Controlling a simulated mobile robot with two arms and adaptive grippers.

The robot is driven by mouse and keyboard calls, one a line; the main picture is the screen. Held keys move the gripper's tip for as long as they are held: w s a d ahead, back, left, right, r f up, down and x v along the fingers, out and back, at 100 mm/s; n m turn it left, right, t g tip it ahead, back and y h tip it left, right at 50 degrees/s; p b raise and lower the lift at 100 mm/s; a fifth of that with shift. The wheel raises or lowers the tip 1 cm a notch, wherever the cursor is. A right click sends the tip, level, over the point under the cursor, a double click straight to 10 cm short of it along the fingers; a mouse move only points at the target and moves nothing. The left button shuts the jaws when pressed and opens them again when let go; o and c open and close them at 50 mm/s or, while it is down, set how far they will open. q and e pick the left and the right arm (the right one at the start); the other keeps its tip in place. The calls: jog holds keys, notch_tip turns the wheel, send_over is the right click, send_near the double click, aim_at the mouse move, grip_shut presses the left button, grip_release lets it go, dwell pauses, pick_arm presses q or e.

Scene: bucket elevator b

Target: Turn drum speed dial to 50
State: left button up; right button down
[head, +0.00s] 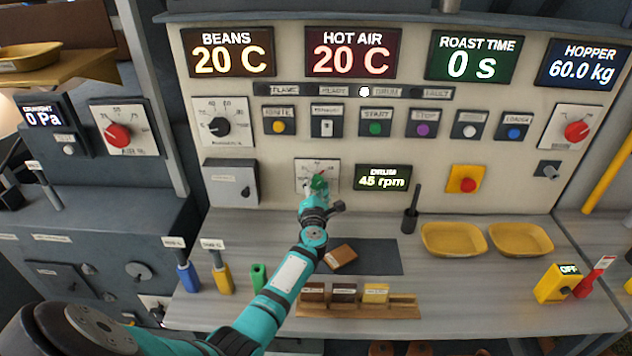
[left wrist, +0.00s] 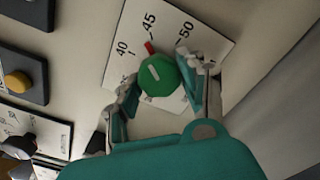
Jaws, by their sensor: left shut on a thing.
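The drum speed dial is a round green knob (left wrist: 158,80) on a white scale plate (left wrist: 190,30), with 40, 45 and 50 readable in the left wrist view. A red pointer at the knob's edge is near 45. My left gripper (head: 317,190) is at the dial, its two fingers on opposite sides of the knob and shut on it. In the head view the gripper hides much of the knob (head: 319,182). The drum display (head: 383,178), right of the dial, reads 45 rpm. My right gripper is not in view.
Above the dial is a row of buttons, including a green start button (head: 375,128). A grey box (head: 231,183) is left of the dial and a red stop knob (head: 467,185) is to the right. Below, the counter holds yellow trays (head: 453,240) and a wooden sample rack (head: 360,309).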

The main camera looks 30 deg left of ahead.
pick_arm(q)
jog(key=m+p, duration=0.2)
jog(key=m, duration=0.4)
jog(key=shift+r+m+p, duration=0.1)
jog(key=shift+m+p, duration=0.2)
jog(key=shift+p, duration=0.05)
jog(key=m+p, duration=0.1)
jog(key=m, duration=0.3)
jog(key=shift+m+p, duration=0.5)
jog(key=shift+m, duration=0.4)
jog(key=shift+d, duration=0.1)
jog(key=o, duration=1.2)
jog(key=v, duration=0.7)
jog(key=shift+s+d, duration=0.1)
jog(key=shift+s, duration=0.2)
